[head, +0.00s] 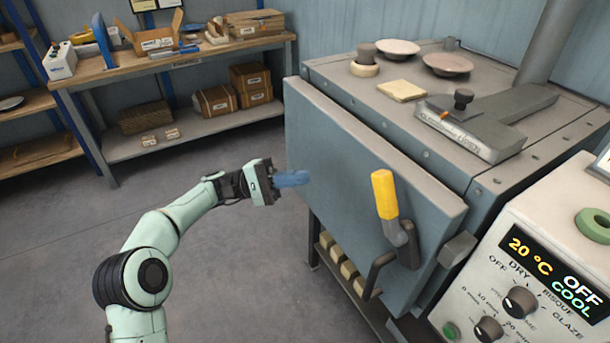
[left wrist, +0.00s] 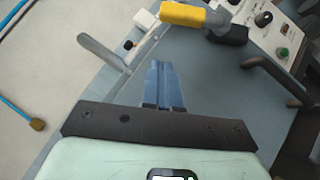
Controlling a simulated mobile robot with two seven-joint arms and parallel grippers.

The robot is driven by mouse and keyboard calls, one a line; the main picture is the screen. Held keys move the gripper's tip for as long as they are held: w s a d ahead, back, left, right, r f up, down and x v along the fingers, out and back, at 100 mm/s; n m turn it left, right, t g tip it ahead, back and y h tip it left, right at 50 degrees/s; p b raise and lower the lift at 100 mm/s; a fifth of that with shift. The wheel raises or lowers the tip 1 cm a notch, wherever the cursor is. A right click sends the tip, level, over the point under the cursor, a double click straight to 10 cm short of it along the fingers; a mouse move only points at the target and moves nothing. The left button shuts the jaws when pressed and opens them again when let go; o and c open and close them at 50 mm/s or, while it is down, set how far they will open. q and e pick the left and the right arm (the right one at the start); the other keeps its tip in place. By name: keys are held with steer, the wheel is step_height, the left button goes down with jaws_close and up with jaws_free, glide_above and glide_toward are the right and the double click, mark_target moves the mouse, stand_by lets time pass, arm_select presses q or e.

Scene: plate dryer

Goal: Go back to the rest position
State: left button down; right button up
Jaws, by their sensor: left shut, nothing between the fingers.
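My left gripper (head: 291,179) has blue fingers that are together with nothing between them. In the head view it is in front of the left part of the grey dryer door (head: 365,190). I cannot tell whether the fingertips touch the door. In the left wrist view the blue fingers (left wrist: 163,84) point toward the door surface. The yellow door handle (head: 384,195) is to the right of the gripper and stands nearly upright in the head view. It also shows in the left wrist view (left wrist: 184,15). My right gripper is in neither view.
A control panel (head: 530,275) reading 20 °C, OFF and COOL stands at the right. Dishes, including a brown bowl (head: 447,64), are on the dryer top. A wooden workbench (head: 170,60) with boxes is behind at the left. The floor (head: 230,270) between is clear.

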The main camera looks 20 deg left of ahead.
arm_select(q)
steer(key=shift+f, duration=0.1)
stand_by(0.3)
